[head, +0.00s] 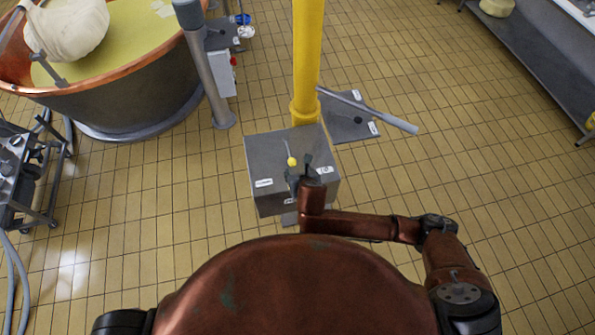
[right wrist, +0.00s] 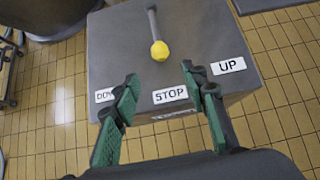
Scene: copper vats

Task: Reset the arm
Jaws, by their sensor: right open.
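My right arm reaches forward in the head view, and its gripper (head: 301,172) is over the front part of a grey control box (head: 262,160). The box carries a thin lever with a yellow knob (head: 292,161). In the right wrist view my right gripper (right wrist: 159,80) is open, with its green-padded fingers apart and nothing between them. The yellow knob (right wrist: 159,52) lies beyond the fingertips, apart from them. Labels STOP (right wrist: 170,95) and UP (right wrist: 229,65) are readable; the DOWN label (right wrist: 104,95) is partly hidden by a finger. My left gripper is out of view.
A yellow post (head: 307,60) rises behind the box, with a grey bar (head: 370,108) sticking out to the right. A copper vat (head: 130,85) stands at upper left, a metal cart (head: 20,175) at left. Tiled floor is clear at right.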

